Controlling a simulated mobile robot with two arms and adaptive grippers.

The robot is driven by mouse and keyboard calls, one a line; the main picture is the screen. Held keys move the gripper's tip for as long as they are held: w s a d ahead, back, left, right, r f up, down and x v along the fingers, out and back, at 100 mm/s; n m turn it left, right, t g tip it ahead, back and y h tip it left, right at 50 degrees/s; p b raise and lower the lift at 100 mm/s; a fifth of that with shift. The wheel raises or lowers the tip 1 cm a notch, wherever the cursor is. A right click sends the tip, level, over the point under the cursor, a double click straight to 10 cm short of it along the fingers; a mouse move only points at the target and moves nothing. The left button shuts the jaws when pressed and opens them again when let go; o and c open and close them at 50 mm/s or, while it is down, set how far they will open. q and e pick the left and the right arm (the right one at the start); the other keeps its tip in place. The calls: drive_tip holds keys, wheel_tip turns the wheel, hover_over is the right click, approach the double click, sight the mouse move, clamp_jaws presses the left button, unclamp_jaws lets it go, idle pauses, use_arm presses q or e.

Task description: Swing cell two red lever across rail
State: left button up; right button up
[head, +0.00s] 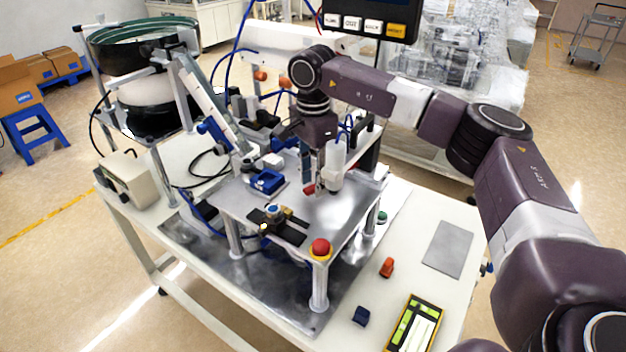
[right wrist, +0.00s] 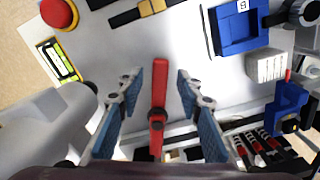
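A red lever (right wrist: 158,84) shows in the right wrist view, long and narrow, pointing away from a dark pivot at its near end. My right gripper (right wrist: 160,76) is open, with one blue-padded finger on each side of the lever and a visible gap on both sides. In the head view the gripper (head: 318,184) points down over the metal plate of the machine, and a bit of the red lever (head: 309,189) shows beside it. The gripper hides most of the lever there. Which part is the rail, I cannot tell. My left gripper is not in view.
A red stop button (head: 320,248) stands at the plate's front corner. A blue block (head: 267,181) and a dark fixture (head: 278,224) sit on the plate. An orange part (head: 387,267) and a yellow-edged device (head: 414,326) lie on the white table.

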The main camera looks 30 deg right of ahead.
wheel_tip(320, 180, up, 12)
drive_tip(key=shift+f, duration=0.2)
drive_tip(key=shift+c, duration=0.3)
